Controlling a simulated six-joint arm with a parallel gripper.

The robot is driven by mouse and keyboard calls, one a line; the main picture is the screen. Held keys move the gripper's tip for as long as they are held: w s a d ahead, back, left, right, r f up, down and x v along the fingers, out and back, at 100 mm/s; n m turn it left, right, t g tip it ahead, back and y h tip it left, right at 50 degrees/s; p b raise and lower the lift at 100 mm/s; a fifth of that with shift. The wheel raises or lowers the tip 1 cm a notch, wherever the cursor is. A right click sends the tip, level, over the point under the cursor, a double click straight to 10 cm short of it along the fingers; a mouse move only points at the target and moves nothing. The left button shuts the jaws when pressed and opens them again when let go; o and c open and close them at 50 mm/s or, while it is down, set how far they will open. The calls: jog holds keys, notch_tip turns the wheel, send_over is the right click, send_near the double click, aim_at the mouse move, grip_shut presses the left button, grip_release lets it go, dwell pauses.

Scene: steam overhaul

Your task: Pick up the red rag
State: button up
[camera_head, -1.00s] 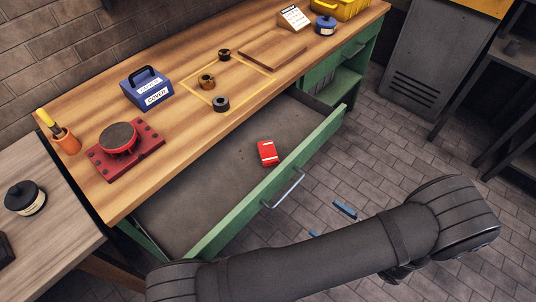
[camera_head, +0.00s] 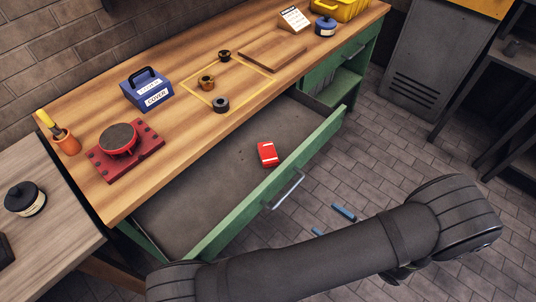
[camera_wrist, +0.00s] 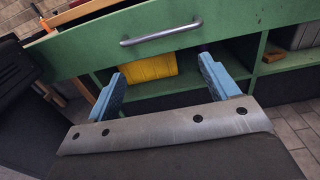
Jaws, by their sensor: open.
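The red rag (camera_head: 267,154), a small folded red block with a pale band, lies on the floor of the open drawer (camera_head: 215,170), towards its front right. My gripper shows in the head view (camera_head: 329,223) as two blue fingertips in front of the drawer's handle (camera_head: 284,190), outside the drawer. In the wrist view my gripper (camera_wrist: 163,88) is open and empty, with its blue fingers wide apart, facing the green drawer front (camera_wrist: 190,30) and its handle (camera_wrist: 161,34). The rag is not visible in the wrist view.
On the wooden bench top (camera_head: 190,60) are a blue box (camera_head: 147,90), a red fixture (camera_head: 126,150), an orange cup (camera_head: 67,142) and several small rings. The drawer's front wall stands between my gripper and the rag. The drawer around the rag is clear.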

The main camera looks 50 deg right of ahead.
notch_tip(320, 180, up, 20)
jog(key=m+g+h, duration=0.2)
jog(key=m+g, duration=0.5)
jog(key=g, duration=0.7)
send_over(268, 153)
jog(key=s, duration=0.2)
jog(key=f, duration=1.6)
jog(key=shift+a+f, duration=0.1)
jog(key=shift+a, duration=0.3)
jog(key=shift+h, duration=0.3)
jog(key=shift+x, duration=2.6)
jog(key=shift+a+f, duration=0.1)
jog(key=shift+f, duration=0.15)
